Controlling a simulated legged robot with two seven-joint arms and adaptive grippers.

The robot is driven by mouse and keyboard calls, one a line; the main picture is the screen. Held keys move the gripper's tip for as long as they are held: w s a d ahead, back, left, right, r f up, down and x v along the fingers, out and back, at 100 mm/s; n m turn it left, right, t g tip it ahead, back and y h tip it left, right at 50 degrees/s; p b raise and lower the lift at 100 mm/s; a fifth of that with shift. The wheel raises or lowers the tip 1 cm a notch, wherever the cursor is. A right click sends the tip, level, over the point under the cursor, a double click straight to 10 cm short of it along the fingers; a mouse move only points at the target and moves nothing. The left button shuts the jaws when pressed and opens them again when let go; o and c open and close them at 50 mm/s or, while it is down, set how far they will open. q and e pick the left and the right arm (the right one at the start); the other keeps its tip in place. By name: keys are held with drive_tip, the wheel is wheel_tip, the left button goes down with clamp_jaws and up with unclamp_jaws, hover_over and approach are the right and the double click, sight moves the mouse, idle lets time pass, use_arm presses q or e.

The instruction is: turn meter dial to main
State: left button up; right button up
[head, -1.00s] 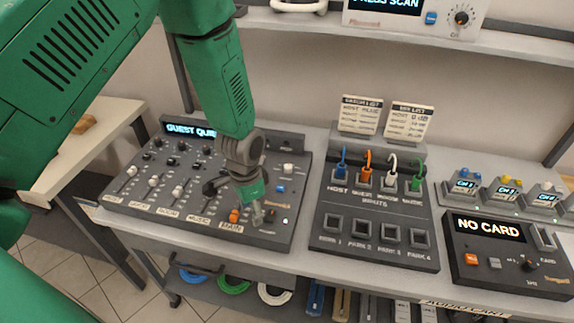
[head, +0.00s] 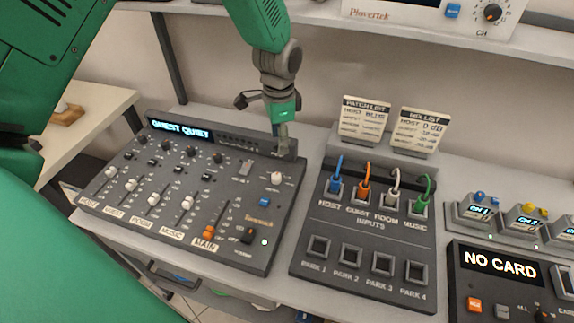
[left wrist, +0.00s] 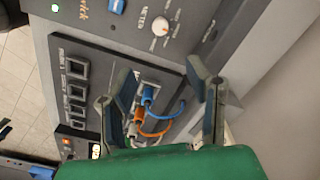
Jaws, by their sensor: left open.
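The mixer console (head: 130,208) stands at the left of the table, its display reading GUEST QUIET. The meter dial (head: 277,177) is a small white knob at the console's right side, above a blue button (head: 265,201). In the left wrist view the dial (left wrist: 160,27) shows beside the word METER, ahead of my fingers; its setting is too small to read. My left gripper (head: 283,143) is over the console's back right corner, behind the dial and apart from it. It is open and empty in the left wrist view (left wrist: 160,68). My right gripper is not in view.
The patch box (head: 318,225) with several coloured cables stands right of the console. Two upright cards (head: 365,118) are behind it. A NO CARD unit (head: 480,290) sits further right. A shelf (head: 330,30) runs above the back of the table.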

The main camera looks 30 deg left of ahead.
use_arm(q)
hover_over(277, 175)
drive_tip(key=f, duration=0.5)
drive_tip(key=shift+s+f+p, duration=0.1)
drive_tip(key=shift+s+p, duration=0.2)
drive_tip(key=f, duration=0.2)
drive_tip(key=a+f, duration=0.1)
drive_tip(key=f, duration=0.3)
drive_tip(key=shift+w+a+p, duration=0.2)
drive_tip(key=shift+w+p, duration=0.1)
drive_tip(key=shift+p, duration=0.05)
drive_tip(key=shift+d+f, duration=0.2)
drive_tip(key=shift+f, duration=0.25)
drive_tip(key=shift+d+f, duration=0.2)
drive_tip(key=shift+f, duration=0.25)
drive_tip(key=shift+s+d+f, duration=0.1)
drive_tip(key=shift+d+f, duration=0.1)
drive_tip(key=shift+d, duration=0.6)
drive_tip(key=shift+a+f, duration=0.1)
drive_tip(key=shift+a, duration=0.1)
drive_tip(key=shift+a+f, duration=0.1)
drive_tip(key=shift+a, duration=0.45)
clamp_jaws()
drive_tip(key=shift+a, duration=0.15)
drive_tip(key=shift+d, duration=0.45)
drive_tip(key=shift+a, duration=0.1)
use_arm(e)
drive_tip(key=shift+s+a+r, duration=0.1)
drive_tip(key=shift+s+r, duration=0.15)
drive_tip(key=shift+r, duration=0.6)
